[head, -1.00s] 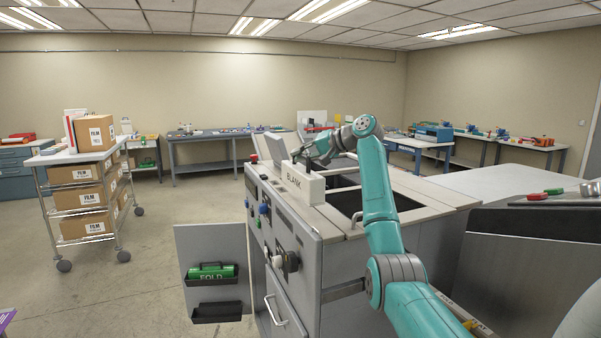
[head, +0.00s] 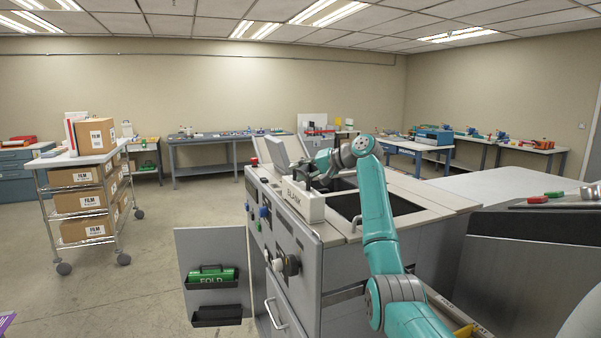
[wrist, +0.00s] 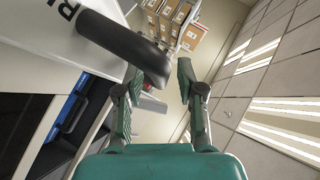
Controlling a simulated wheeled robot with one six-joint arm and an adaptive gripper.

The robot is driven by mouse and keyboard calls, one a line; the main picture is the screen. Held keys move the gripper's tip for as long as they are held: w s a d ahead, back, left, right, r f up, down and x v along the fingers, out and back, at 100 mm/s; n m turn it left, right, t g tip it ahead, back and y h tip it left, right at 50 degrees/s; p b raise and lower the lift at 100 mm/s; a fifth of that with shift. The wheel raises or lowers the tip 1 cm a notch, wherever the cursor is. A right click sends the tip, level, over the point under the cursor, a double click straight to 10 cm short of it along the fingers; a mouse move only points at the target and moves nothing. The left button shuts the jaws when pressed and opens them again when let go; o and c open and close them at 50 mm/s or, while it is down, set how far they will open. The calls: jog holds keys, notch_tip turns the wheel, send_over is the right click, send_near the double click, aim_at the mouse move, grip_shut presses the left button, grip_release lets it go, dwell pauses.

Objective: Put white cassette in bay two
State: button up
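The white cassette (head: 311,207), lettered BLANK, sits at the left front edge of the grey machine's top (head: 345,232), in line with that edge. Its black handle (wrist: 128,45) shows in the wrist view beside its white face (wrist: 58,30). My gripper (head: 318,176) is just above the cassette. In the wrist view the gripper (wrist: 158,82) has its fingers spread, with the handle's end by the left fingertip and reaching between them. I cannot tell whether they touch it. The cassette's underside is hidden, and no bay number is readable.
Dark openings (head: 375,206) lie in the machine top right of the cassette. A green FOLD cassette (head: 211,276) rests in a holder on the open door (head: 213,242). A cart with film boxes (head: 88,203) stands left. Raised grey panels (head: 279,150) are behind. Floor is clear between.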

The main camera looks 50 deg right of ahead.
jog(key=shift+r, duration=0.1)
jog(key=v, duration=1.2)
dwell(0.4)
